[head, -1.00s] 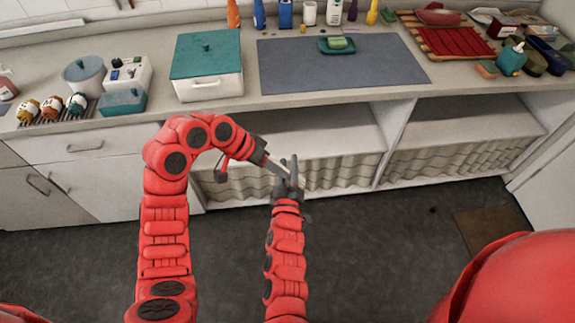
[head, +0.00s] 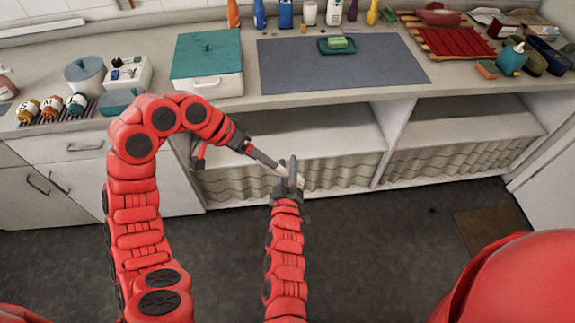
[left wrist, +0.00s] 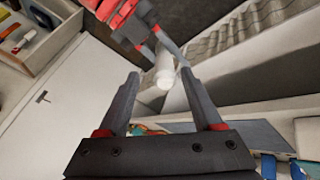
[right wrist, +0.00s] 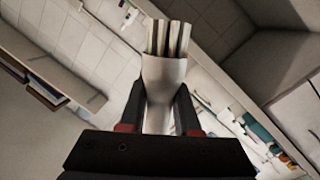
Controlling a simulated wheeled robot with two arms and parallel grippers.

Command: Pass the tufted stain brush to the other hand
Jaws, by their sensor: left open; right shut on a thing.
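The tufted stain brush (right wrist: 164,80) is pale, with a flared body and light tufts at its far end in the right wrist view. My right gripper (head: 289,176) is shut on it, holding it in the air in front of the counter. In the head view only a small pale bit of the brush (head: 283,169) shows, the rest hidden by fingers. My left gripper (head: 272,163) is open, just left of the right one. In the left wrist view, the brush's rounded pale end (left wrist: 164,76) appears between and beyond the open fingertips; whether they touch it I cannot tell.
The counter behind holds a teal-lidded box (head: 207,62), a grey mat (head: 340,62) with a green soap dish (head: 337,46), and a red cloth on a wooden rack (head: 457,43). Open shelves (head: 320,135) lie below. The floor around my grippers is clear.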

